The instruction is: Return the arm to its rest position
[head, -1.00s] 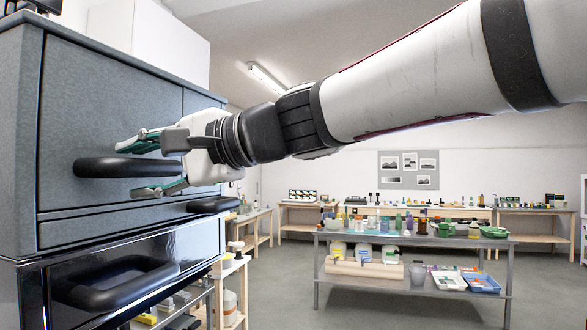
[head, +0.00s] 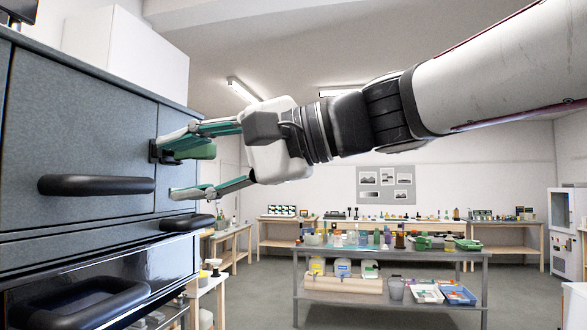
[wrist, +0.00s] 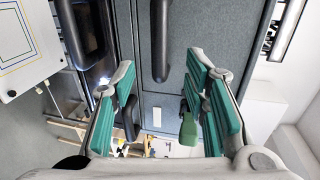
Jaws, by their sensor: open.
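My arm (head: 480,85) reaches in from the right in the head view, raised and stretched toward a blue-grey cabinet (head: 85,125). My gripper (head: 168,168) is open, with its two teal-padded fingers spread in front of the cabinet front. The pads also show at both sides of the wrist view (wrist: 168,105). A green lever-like part (head: 197,152) on a dark mount sits on the cabinet front close to the upper finger. In the wrist view this green part (wrist: 187,127) lies between the pads, near the right one. I cannot tell whether a finger touches it.
Black bar handles (head: 95,185) stick out from the cabinet, one (head: 187,222) just below my gripper. A glossy black drawer (head: 165,262) is underneath. A grey table (head: 390,250) with bottles and trays stands farther back. Open floor lies between.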

